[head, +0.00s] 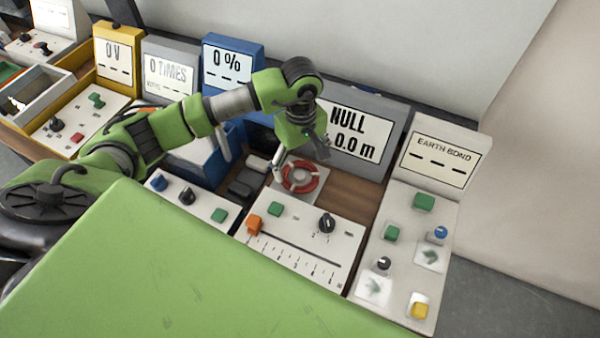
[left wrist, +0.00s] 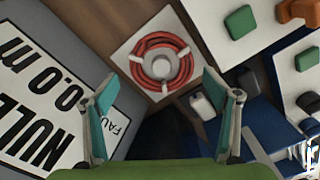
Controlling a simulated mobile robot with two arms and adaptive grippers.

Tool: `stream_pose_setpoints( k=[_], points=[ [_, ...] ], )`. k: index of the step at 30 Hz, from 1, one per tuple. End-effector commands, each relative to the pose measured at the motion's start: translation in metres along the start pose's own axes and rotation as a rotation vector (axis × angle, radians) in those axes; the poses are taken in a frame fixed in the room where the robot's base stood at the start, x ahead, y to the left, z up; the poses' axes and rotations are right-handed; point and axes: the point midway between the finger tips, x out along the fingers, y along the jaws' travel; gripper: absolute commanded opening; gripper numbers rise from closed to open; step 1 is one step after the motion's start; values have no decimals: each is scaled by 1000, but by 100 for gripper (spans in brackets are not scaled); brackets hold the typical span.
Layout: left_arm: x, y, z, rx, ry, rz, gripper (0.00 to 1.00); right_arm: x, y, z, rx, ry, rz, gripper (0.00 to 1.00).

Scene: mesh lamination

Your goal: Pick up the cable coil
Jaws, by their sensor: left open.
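The cable coil (head: 300,177) is a red ring with white ties on a white square plate. It lies in front of the "NULL 0.0 m" display, behind the slider panel. In the left wrist view the coil (left wrist: 159,62) shows whole, around a pale round hub on its plate (left wrist: 122,58). My left gripper (head: 300,164) is above the coil, pointing down. In the left wrist view its two fingers (left wrist: 163,98) are wide apart and empty, with the coil ahead of the gap between them. My right gripper is not in view.
The NULL display (head: 358,138) stands close behind the coil. The slider panel (head: 300,238) with an orange slider and black knob is in front. Dark blocks (head: 246,180) lie to the left. The EARTH BOND panel (head: 405,250) is to the right.

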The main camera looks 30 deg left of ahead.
Motion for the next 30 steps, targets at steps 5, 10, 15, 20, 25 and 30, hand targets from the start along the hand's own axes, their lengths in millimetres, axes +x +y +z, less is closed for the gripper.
stream_pose_setpoints(
  k=[5, 10, 15, 20, 25, 30],
  points=[
    [24, -3, 4, -2, -3, -4, 80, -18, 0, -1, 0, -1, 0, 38],
    [37, -2, 2, 0, 1, -1, 80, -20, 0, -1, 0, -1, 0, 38],
    [38, -2, 2, 0, 1, -1, 80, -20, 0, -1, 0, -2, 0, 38],
    [37, -2, 2, 0, 1, -1, 48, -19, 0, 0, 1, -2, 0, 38],
    [37, -2, 2, 0, 1, 0, 44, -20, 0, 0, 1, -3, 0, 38],
    [36, -2, 2, 0, 1, 0, 44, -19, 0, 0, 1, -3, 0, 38]
  ],
)
